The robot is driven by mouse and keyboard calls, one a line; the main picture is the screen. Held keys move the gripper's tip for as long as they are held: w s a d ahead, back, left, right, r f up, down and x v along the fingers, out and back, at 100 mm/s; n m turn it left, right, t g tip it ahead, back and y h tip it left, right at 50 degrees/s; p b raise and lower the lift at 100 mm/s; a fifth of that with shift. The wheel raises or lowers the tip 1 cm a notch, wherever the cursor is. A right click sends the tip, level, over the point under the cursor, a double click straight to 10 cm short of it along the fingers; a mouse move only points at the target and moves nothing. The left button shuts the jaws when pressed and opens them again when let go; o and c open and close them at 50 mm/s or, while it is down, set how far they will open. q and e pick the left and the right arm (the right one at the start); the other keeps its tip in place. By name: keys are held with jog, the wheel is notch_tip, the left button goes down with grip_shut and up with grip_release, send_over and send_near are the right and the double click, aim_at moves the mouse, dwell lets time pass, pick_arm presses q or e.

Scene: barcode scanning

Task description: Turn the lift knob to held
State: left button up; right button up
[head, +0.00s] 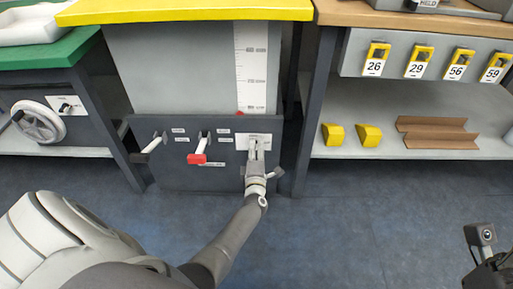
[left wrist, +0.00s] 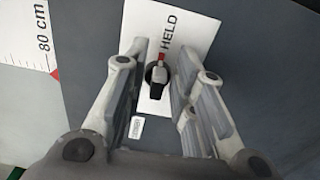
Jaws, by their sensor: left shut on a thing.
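The lift knob (left wrist: 158,76) has a dark round base, a grey grip and a red mark at its upper end in the left wrist view. My left gripper (head: 257,143) is at this plate (head: 267,137) on the dark front panel and hides the knob in the head view. Its fingers (left wrist: 161,55) stand on both sides of the knob, shut on it. My right gripper (head: 490,266) is at the lower right, partly cut off, its jaw unclear.
A shelf bench (head: 400,148) stands right, a handwheel (head: 38,122) left.

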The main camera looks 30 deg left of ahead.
pick_arm(q)
jog(key=shift+d+f+m, duration=0.1)
jog(key=shift+m, duration=0.2)
dwell(0.4)
jog(key=o, duration=0.7)
jog(key=shift+s, duration=0.1)
jog(key=v, duration=1.2)
